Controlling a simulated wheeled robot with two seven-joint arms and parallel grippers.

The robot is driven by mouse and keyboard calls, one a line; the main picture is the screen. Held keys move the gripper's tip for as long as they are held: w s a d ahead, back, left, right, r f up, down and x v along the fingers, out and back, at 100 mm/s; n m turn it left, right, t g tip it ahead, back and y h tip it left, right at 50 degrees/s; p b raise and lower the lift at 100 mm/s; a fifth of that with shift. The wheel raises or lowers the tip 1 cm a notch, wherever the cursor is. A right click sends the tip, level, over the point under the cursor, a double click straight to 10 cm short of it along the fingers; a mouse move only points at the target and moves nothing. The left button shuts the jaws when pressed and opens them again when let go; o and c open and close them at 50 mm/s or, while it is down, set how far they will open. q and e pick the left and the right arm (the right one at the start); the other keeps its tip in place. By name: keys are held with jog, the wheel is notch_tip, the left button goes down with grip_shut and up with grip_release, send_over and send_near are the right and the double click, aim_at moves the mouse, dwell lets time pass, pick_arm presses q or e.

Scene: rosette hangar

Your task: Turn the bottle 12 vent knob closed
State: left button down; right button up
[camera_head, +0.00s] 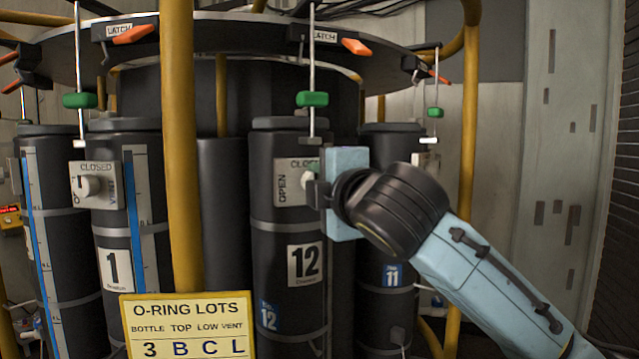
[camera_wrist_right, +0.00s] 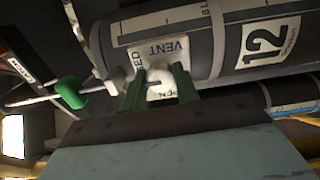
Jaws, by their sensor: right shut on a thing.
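Bottle 12 (camera_head: 268,232) is a black upright cylinder with a white number plate, in the middle of the head view. Its vent plate (camera_head: 289,190) reads OPEN on the left and CLOSED at the top. My right gripper (camera_head: 314,186) reaches it from the right and covers part of the plate. In the right wrist view, the white vent knob (camera_wrist_right: 161,84) sits between the green fingers of my right gripper (camera_wrist_right: 160,88), which is shut on it. The knob's pointing direction is hidden by the fingers. My left gripper is not in view.
A rod with a green handle (camera_head: 312,99) hangs just above the vent plate. A yellow post (camera_head: 182,150) stands left of bottle 12, and another (camera_head: 468,130) stands right. Bottle 1 (camera_head: 120,200) has its own vent knob (camera_head: 91,186). A yellow O-ring sign (camera_head: 188,325) is in front.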

jog(key=shift+m, duration=0.3)
jog(key=o, duration=1)
jog(key=b+v, duration=0.3)
jog(key=v, duration=1)
jog(key=shift+s, duration=0.2)
